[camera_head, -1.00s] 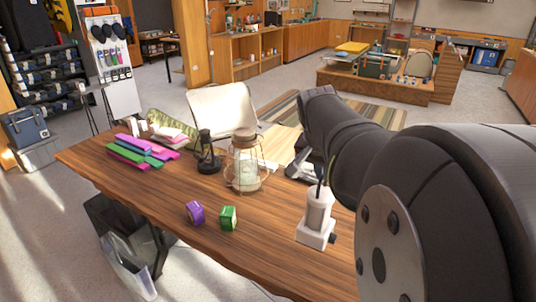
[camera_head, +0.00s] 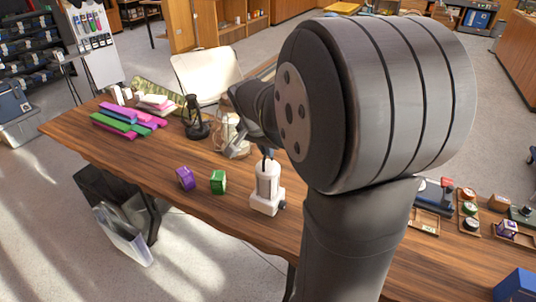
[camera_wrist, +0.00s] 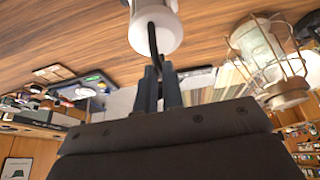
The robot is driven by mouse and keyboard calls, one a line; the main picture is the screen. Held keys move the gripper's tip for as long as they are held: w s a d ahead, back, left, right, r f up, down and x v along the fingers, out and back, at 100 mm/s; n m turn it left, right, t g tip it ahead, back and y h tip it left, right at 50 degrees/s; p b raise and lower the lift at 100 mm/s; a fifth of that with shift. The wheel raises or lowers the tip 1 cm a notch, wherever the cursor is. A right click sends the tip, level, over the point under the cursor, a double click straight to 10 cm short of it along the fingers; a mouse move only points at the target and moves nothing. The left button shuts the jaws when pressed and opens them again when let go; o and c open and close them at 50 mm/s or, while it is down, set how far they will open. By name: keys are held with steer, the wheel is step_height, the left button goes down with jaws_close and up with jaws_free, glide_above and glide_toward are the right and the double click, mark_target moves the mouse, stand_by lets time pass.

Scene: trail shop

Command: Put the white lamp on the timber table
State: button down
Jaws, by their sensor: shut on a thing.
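The white lamp (camera_head: 267,185) is a short white cylinder on a squarish base with a black top and handle. In the head view it is upright over the timber table (camera_head: 215,213), left of my upper arm. I cannot tell whether its base touches the wood. In the wrist view the lamp (camera_wrist: 155,25) is at the top, its black handle reaching down between my fingers. My gripper (camera_wrist: 158,70) is shut on that handle. In the head view my arm hides most of the gripper.
A green box (camera_head: 218,182) and a purple box (camera_head: 186,178) stand left of the lamp. A wire-caged lantern (camera_head: 229,135) and a black lantern (camera_head: 196,125) stand behind. Small goods, including a blue box (camera_head: 516,287), lie at the right end.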

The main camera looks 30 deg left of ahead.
steer(key=shift+f, duration=1.3)
steer(key=c, duration=1.6)
jaws_free()
steer(key=shift+f, duration=0.1)
steer(key=shift+o, duration=0.2)
steer(key=v, duration=1.2)
